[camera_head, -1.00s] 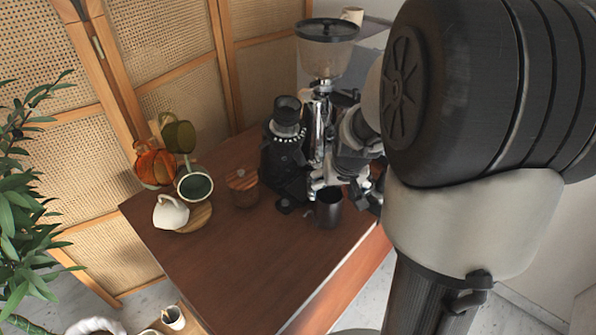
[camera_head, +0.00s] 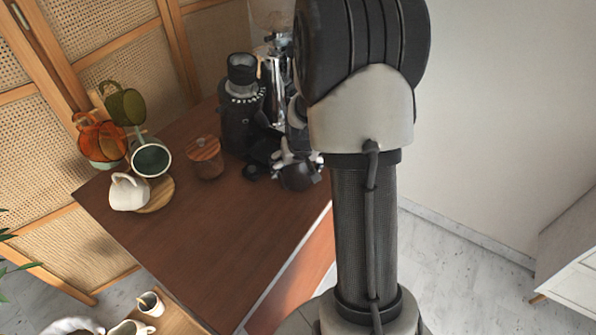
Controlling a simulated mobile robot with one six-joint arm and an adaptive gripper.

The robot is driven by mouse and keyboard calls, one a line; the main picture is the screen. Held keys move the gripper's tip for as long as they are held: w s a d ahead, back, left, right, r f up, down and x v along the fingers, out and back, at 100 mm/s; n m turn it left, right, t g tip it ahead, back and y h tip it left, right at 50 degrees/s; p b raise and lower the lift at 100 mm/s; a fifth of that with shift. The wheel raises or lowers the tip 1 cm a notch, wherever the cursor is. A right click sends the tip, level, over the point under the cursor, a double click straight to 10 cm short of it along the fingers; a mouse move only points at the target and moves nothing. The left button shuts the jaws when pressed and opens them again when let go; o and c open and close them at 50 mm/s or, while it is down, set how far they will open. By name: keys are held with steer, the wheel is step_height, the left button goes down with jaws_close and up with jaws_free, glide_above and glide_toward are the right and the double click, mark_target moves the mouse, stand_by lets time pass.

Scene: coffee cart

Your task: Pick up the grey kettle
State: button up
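I cannot clearly make out a grey kettle. A small dark grey vessel (camera_head: 298,178) stands on the wooden cart top by the coffee equipment. It is partly covered by metal parts, and I cannot tell whether it is the kettle. My arm stands in the foreground and hides much of the cart's right side. My gripper seems to be the silver and dark end (camera_head: 292,158) at or just above this vessel. Its fingers are small and partly hidden, so I cannot tell whether they are open or touch the vessel.
A black grinder (camera_head: 241,105) stands behind. A lidded wooden jar (camera_head: 206,158), a white pitcher (camera_head: 128,192), a green cup (camera_head: 151,158) and amber glassware (camera_head: 100,140) stand at the back left. The cart top (camera_head: 215,240) is clear in front.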

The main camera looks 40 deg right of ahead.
steer(key=c, duration=1.4)
steer(key=shift+c, duration=0.7)
steer(key=shift+w+r, duration=0.1)
